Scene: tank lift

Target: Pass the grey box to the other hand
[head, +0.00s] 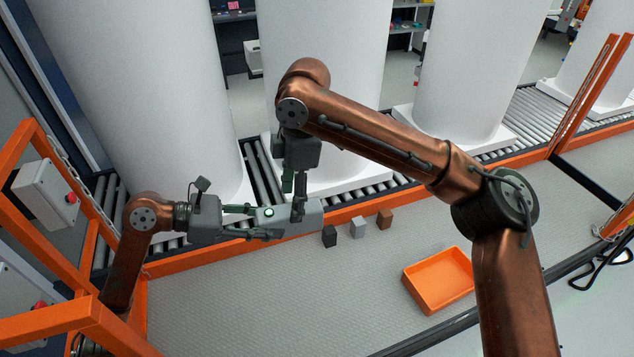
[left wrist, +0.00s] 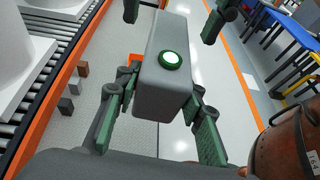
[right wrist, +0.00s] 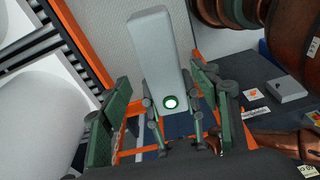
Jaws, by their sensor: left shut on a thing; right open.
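The grey box (head: 307,213) is a long block with a green-ringed white button near one end. My left gripper (head: 263,222) comes from the left and is shut on the button end of the box, holding it off the ground. The box also shows between the left fingers in the left wrist view (left wrist: 160,95). My right gripper (head: 295,200) points down over the box from above, its fingers open and on either side of it. In the right wrist view the box (right wrist: 152,45) lies between the spread fingers with visible gaps. The far finger is partly hidden in the head view.
Black (head: 329,237), light grey (head: 358,228) and brown (head: 385,219) cubes stand on the floor beside the orange conveyor edge. An orange tray (head: 440,281) lies to their right. Large white tanks (head: 325,80) stand on the roller conveyor behind. An orange frame (head: 60,325) is at left.

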